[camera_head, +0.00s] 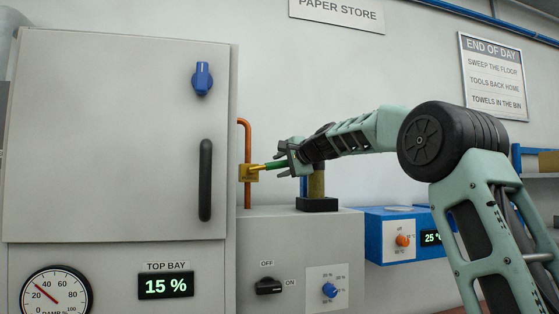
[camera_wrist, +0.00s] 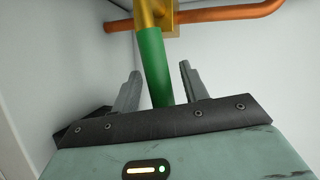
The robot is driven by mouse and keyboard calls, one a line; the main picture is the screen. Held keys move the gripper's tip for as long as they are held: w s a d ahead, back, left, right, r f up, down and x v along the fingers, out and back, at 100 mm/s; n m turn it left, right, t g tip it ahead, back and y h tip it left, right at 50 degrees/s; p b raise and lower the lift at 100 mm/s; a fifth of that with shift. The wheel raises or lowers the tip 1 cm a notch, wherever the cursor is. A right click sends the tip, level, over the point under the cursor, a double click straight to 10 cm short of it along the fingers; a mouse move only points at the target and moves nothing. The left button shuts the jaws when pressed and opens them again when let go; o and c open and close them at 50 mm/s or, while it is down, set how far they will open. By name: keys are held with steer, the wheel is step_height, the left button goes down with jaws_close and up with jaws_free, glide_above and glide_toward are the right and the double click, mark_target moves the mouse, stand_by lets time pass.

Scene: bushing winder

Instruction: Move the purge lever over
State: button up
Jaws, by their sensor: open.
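The purge lever (camera_head: 274,165) has a green grip and a brass stem, running from a brass valve (camera_head: 248,174) on a copper pipe. In the head view it points right, toward my arm. My gripper (camera_head: 283,156) is at its grip end, open. In the wrist view the green grip (camera_wrist: 153,62) runs between the two spread fingers of my gripper (camera_wrist: 160,70), with gaps showing on both sides. The lever's near end is hidden behind the gripper body. The brass valve (camera_wrist: 171,17) and copper pipe (camera_wrist: 225,15) show beyond the fingertips.
A grey cabinet with a black door handle (camera_head: 205,180) and blue knob (camera_head: 202,79) stands left of the lever. A grey box (camera_head: 300,232) with switches lies below; a brass-coloured post on a black base (camera_head: 317,204) rises behind my gripper. A blue unit (camera_head: 384,250) sits right.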

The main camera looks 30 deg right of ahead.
steer(key=shift+w+a+f, duration=0.1)
steer(key=shift+w+f, duration=0.05)
steer(key=shift+w, duration=0.45)
jaws_close()
steer(key=shift+p, duration=0.35)
